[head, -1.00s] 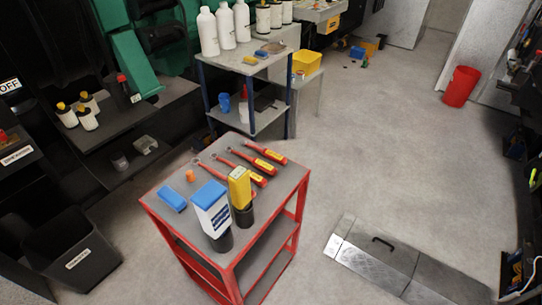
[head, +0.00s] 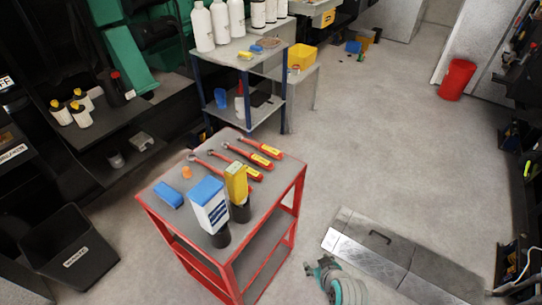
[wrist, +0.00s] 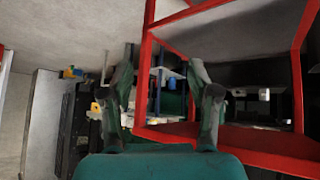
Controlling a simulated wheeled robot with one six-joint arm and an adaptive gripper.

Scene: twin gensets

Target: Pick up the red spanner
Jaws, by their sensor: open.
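The cart's red frame (wrist: 147,60) shows there too; no spanner can be made out.
On the cart's near half stand a blue-capped white container (head: 208,208) and a yellow bottle (head: 236,183), with a blue block (head: 168,195) beside them. A grey shelf unit (head: 225,58) stands behind. A metal floor ramp (head: 370,258) lies right; open floor lies beyond.

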